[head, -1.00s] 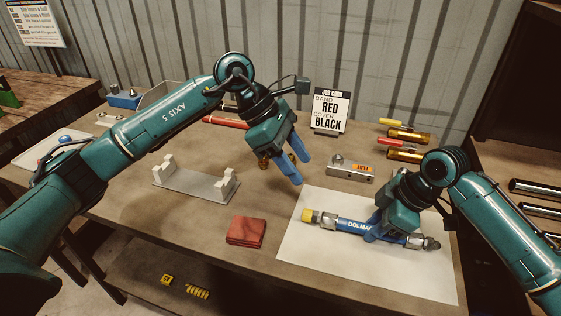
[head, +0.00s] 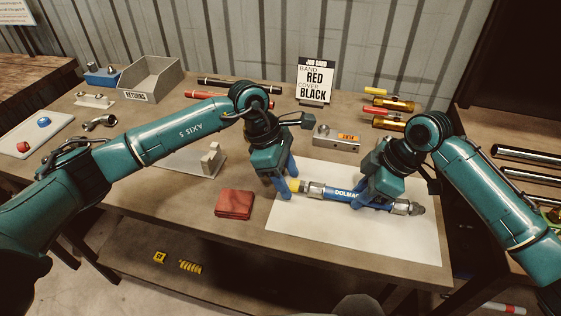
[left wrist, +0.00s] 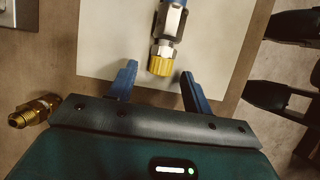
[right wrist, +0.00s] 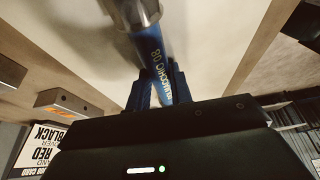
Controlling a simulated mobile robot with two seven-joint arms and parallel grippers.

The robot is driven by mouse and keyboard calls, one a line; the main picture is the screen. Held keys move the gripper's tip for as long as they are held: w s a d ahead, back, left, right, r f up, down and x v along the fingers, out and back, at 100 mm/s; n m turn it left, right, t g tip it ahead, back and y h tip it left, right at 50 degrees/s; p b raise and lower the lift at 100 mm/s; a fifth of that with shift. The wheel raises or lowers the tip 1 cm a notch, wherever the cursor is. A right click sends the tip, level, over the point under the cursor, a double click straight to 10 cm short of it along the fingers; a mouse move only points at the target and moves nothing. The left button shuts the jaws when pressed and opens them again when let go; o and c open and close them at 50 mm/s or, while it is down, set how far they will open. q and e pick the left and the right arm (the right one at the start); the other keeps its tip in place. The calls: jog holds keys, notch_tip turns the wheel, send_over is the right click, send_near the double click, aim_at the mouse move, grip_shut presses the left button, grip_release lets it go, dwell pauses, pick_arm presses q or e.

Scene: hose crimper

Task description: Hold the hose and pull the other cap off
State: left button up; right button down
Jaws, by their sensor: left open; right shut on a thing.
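The blue hose (head: 342,194) lies over the white sheet, with metal fittings at both ends. A yellow cap (head: 294,185) sits on its left end; it also shows in the left wrist view (left wrist: 160,66). The right end fitting (head: 408,208) is grey, with no yellow cap visible there. My right gripper (head: 368,203) is shut on the hose, right of its middle; the right wrist view shows the hose (right wrist: 158,50) between its fingers. My left gripper (head: 284,190) is open at the yellow cap. In the left wrist view its fingers (left wrist: 158,84) stand either side, apart from the cap.
The white sheet (head: 390,240) lies under the hose. A red cloth (head: 234,204) lies left of it. A metal block (head: 337,138) and job card (head: 314,82) stand behind. A brass fitting (left wrist: 34,111) lies beside my left gripper.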

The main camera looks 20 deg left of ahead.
pick_arm(q)
jog(key=shift+d+f, duration=0.15)
jog(key=shift+f, duration=0.1)
jog(key=shift+c, duration=0.4)
grip_shut()
dwell(0.4)
